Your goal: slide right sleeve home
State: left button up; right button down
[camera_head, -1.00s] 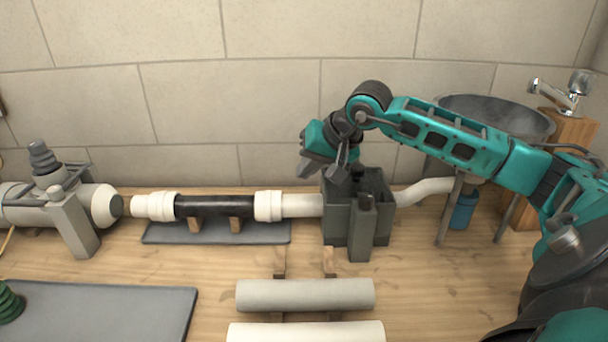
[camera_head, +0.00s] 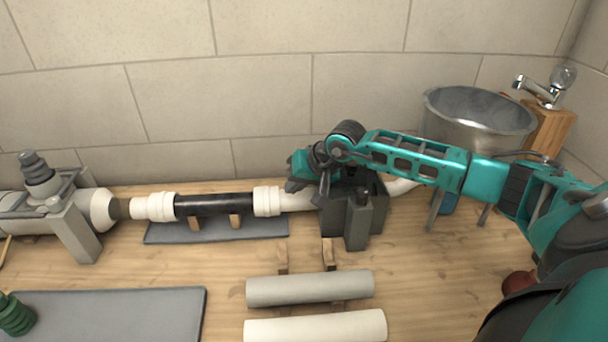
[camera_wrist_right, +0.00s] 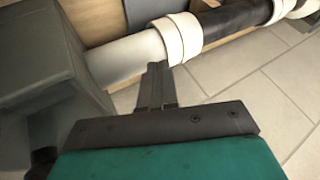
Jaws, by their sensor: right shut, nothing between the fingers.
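The right sleeve (camera_head: 267,201) is a white collar at the right end of the black pipe piece (camera_head: 215,204). A pale pipe (camera_head: 298,202) runs from it rightward into a grey clamp block. My right gripper (camera_head: 323,192) is above that pale pipe, right of the sleeve. In the right wrist view, its shut, empty fingers (camera_wrist_right: 157,70) are beside the right sleeve (camera_wrist_right: 176,38), over the pale pipe (camera_wrist_right: 122,60). I cannot tell whether they touch it. The left sleeve (camera_head: 155,207) sits at the black piece's other end. My left gripper is not in view.
The grey clamp block (camera_head: 357,230) stands close beside my right gripper. A tiled wall (camera_head: 260,90) rises behind the pipe line. Loose pipes (camera_head: 310,288) lie in front on wooden rests. A metal basin (camera_head: 480,120) is at the right; a grey mat (camera_head: 110,315) is front left.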

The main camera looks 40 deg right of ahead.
aim_at(274, 194)
jog(key=shift+x, duration=1.05)
jog(key=shift+w+a+f+b, duration=0.15)
jog(key=shift+w+a+b, duration=0.4)
jog(key=shift+a+b, duration=0.3)
jog(key=shift+w+a, duration=0.1)
jog(key=shift+a, duration=0.1)
jog(key=shift+a+r, duration=0.1)
jog(key=shift+r, duration=0.15)
